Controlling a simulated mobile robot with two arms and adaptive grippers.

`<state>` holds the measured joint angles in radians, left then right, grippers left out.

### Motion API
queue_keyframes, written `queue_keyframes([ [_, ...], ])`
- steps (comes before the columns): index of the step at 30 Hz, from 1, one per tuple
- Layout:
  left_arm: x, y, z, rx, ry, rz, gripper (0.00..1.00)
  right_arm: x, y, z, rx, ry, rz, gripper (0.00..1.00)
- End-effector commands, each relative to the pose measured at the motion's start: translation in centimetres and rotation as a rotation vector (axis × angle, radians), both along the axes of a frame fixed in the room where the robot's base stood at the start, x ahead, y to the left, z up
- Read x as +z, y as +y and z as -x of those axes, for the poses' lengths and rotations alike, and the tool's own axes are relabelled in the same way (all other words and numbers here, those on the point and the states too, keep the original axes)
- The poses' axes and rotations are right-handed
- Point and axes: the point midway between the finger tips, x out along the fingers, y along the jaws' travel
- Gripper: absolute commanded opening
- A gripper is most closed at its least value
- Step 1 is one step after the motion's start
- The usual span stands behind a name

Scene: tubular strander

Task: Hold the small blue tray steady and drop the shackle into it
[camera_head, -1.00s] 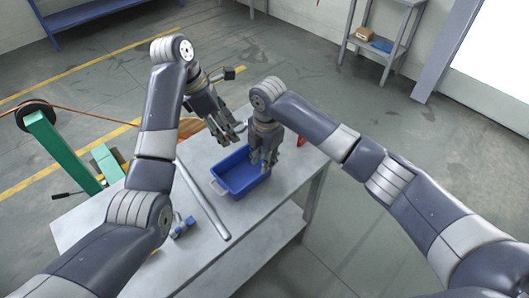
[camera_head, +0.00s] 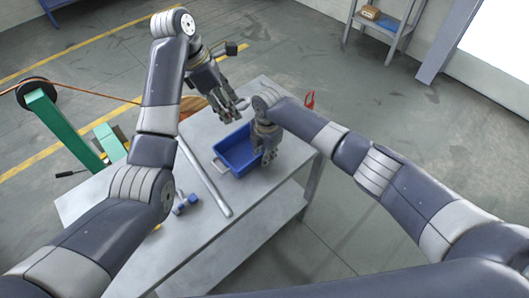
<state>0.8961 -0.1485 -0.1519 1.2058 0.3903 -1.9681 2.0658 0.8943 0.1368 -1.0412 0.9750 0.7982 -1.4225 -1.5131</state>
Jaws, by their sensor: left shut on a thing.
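The small blue tray (camera_head: 236,150) sits on the grey table, with a light handle on its left side. My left gripper (camera_head: 236,108) is above the tray's far side, shut on a small grey piece (camera_head: 242,104) that looks like the shackle; the fingers hide much of it. My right gripper (camera_head: 267,158) points down at the tray's right wall and covers part of it. I cannot tell whether its fingers grip the wall or only stand beside it.
A long grey bar (camera_head: 203,175) and a blue-and-grey part (camera_head: 185,203) lie left of the tray on the table (camera_head: 235,225). A red object (camera_head: 310,100) shows beyond my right arm. A green stand with a reel (camera_head: 50,125) is at the left.

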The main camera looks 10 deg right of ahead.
Motion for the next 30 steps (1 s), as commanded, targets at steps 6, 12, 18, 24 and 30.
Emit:
queue_keyframes([
  [6, 0.1, 0.0, 0.0, -0.001, -0.001, 0.001, 0.2, 0.0, 0.0, 0.0, 0.0, 0.0, 0.0, 0.0],
  [12, -0.5, 0.0, 0.0, 0.0, 0.0, 0.0, 0.2, 0.0, 0.0, 0.0, -0.001, 0.0, 0.0, 0.0],
  [18, -1.9, 0.0, 0.0, 0.001, 0.001, 0.001, 0.2, 0.1, 0.0, 0.0, -0.001, 0.0, 0.0, 0.0],
  [24, -3.3, 0.0, 0.0, 0.0, 0.001, 0.001, 0.2, 0.1, 0.0, 0.0, -0.001, 0.0, 0.0, 0.0],
  [30, -4.7, 0.0, 0.0, 0.001, 0.001, 0.001, 0.2, 0.1, 0.0, 0.0, -0.001, -0.001, -0.001, 0.0],
])
